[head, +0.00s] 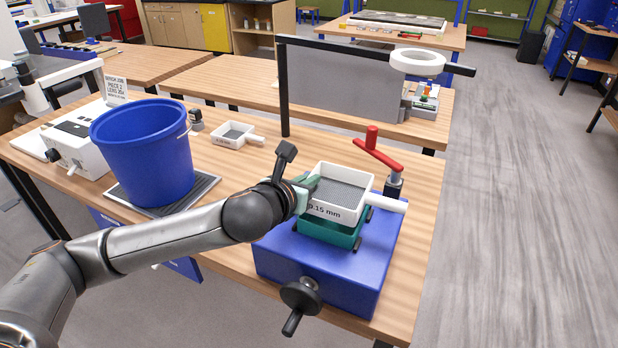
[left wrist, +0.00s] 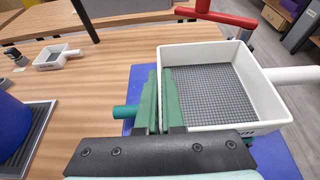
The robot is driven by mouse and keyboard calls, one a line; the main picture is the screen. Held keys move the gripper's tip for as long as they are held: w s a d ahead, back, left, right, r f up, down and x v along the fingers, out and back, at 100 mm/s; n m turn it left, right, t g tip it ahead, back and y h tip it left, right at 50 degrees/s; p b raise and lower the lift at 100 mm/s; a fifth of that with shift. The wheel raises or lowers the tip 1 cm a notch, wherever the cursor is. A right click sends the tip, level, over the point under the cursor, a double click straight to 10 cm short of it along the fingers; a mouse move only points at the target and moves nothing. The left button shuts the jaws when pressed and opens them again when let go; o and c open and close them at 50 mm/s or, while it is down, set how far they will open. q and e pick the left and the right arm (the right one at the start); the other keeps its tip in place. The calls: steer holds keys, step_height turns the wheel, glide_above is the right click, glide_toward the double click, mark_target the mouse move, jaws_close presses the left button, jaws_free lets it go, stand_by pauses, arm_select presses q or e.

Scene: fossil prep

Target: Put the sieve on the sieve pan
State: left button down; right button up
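The white square sieve (head: 341,194) has a grey mesh, a "0.15 mm" label and a white handle pointing right. It is directly over the green sieve pan (head: 331,232), which stands on a blue box-shaped stand (head: 345,275). I cannot tell whether the sieve rests on the pan or hangs just above it. My left gripper (head: 308,187) is at the sieve's left wall. In the left wrist view its green fingers (left wrist: 159,100) are close together on either side of that wall, shut on the sieve (left wrist: 222,85). A teal handle (left wrist: 124,112) shows beside them. My right gripper is out of view.
A red-handled clamp (head: 376,152) stands behind the sieve, and a black crank (head: 300,297) sticks out in front of the stand. A blue bucket (head: 147,155) stands on a tray at left. A smaller white sieve (head: 233,134) lies farther back. Table between them is clear.

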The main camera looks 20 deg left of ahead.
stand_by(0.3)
arm_select(q)
steer(key=shift+p, duration=0.55)
steer(key=shift+f, duration=0.15)
steer(key=shift+f+b, duration=0.35)
steer(key=shift+f, duration=0.3)
steer(key=c, duration=1)
jaws_free()
steer(key=shift+o, duration=0.2)
